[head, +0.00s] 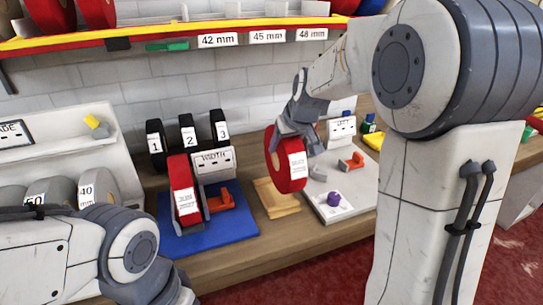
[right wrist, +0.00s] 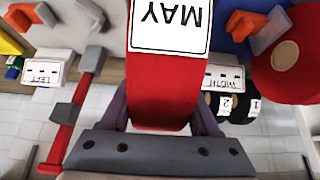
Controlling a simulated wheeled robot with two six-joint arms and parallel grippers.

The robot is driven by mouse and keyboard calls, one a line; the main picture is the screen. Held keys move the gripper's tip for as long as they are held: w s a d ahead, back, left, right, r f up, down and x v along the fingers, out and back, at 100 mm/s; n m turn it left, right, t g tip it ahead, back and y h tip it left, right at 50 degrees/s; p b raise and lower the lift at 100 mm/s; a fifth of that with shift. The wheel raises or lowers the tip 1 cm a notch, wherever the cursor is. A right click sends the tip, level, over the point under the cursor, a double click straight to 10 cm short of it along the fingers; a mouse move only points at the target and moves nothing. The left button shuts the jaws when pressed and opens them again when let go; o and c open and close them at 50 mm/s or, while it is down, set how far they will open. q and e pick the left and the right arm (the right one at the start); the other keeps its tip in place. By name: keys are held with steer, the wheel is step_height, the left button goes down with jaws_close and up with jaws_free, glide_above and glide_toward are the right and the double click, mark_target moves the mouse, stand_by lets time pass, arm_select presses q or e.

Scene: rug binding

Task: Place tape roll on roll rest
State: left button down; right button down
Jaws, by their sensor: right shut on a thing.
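A red tape roll (head: 275,160) with a white label is held upright by my right gripper (head: 300,125) in the head view. In the right wrist view the same roll (right wrist: 162,85) sits between the fingers of my right gripper (right wrist: 160,115), its label reading MAY. The roll is over or just behind a flat wooden piece (head: 277,198) on the bench, which may be the roll rest; contact cannot be told. My left arm shows at the lower left, but its gripper is out of view.
Another red roll (head: 185,190) stands on a blue mat (head: 225,235) beside the WIDTH box (head: 213,163). A light grey board (head: 348,195) on the right holds orange and purple pieces. Black rolls numbered 1 to 3 stand behind. A shelf (head: 170,40) spans above.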

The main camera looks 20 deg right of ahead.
mark_target(276, 158)
steer(key=shift+a+p+x, duration=0.1)
steer(key=shift+a+x, duration=0.05)
steer(key=shift+x, duration=1.05)
steer(key=shift+a+p+x, duration=0.1)
steer(key=shift+a+x, duration=0.1)
steer(key=shift+x, duration=1)
steer(key=shift+a+p+x, duration=0.1)
steer(key=shift+a+x, duration=0.05)
steer(key=shift+x, duration=1)
steer(key=shift+s+f, duration=0.1)
steer(key=shift+f, duration=0.1)
steer(key=shift+c, duration=0.6)
jaws_free()
steer(key=shift+f, duration=0.1)
